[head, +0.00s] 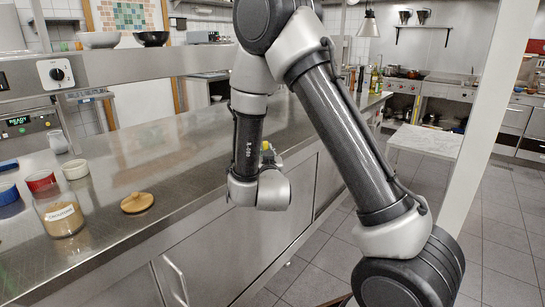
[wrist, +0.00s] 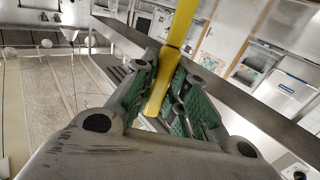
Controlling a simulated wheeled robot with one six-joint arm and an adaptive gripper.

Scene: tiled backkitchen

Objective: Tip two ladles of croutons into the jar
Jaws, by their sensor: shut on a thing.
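In the wrist view my gripper (wrist: 161,88) is shut on a flat yellow handle (wrist: 184,25), its green finger pads on both sides. The handle runs up out of the picture, so the ladle's bowl and any load are hidden. A small yellow bit (head: 267,147) shows behind my wrist in the head view, where my fingers are hidden. A round wooden lid (head: 137,203) lies beside the jar.
Left of my arm on the counter (head: 140,165) stand a red-topped tub (head: 41,181), a white one (head: 75,169), a blue one (head: 8,194) and a small shaker (head: 58,141). Two bowls (head: 98,40) sit on the raised shelf. The counter between lid and wrist is clear.

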